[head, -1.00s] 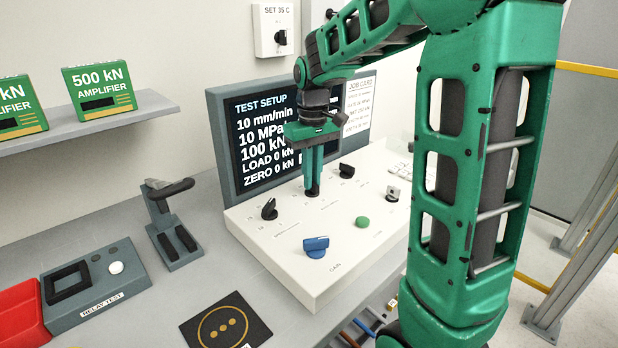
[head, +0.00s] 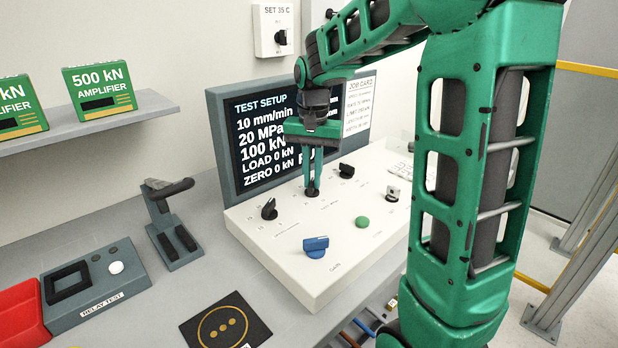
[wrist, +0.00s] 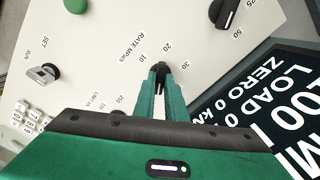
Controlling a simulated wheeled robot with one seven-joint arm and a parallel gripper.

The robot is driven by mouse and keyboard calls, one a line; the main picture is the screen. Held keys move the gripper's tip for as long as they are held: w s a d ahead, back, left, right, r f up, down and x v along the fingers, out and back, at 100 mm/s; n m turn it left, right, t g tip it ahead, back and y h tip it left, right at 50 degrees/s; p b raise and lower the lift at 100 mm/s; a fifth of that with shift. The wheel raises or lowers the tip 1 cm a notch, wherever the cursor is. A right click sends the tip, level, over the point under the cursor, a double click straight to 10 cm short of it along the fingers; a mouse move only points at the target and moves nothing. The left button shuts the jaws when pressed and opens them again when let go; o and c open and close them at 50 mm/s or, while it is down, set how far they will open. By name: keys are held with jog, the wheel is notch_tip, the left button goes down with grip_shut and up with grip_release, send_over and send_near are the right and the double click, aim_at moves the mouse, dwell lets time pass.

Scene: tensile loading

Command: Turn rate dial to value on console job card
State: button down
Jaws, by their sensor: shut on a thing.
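My gripper (head: 312,188) is shut on the black rate dial (wrist: 161,67) on the white console (head: 285,280). In the wrist view the dial sits between the fingertips, with the label RATE MPa/s and the marks 10, 20 and 30 around it. The fingers hide much of the dial. The dark screen (head: 258,130) behind the console reads 10 mm/min, 20 MPa, 100 kN, LOAD 0 kN and ZERO 0 kN, partly covered by my gripper. The white job card (head: 357,108) is at the screen's right; its small lines are too blurred to read surely.
Other black dials (head: 269,209) (head: 346,171), a blue knob (head: 316,247), a green button (head: 362,222) and a metallic switch (head: 392,194) surround the gripped dial. The screen stands close behind my gripper.

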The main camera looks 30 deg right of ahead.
aim_at(311, 181)
jog(key=shift+w+a+m, duration=0.1)
jog(key=shift+m, duration=0.3)
jog(key=c, duration=1.8)
grip_release()
notch_tip(311, 181, up, 11)
jog(key=shift+f, duration=0.1)
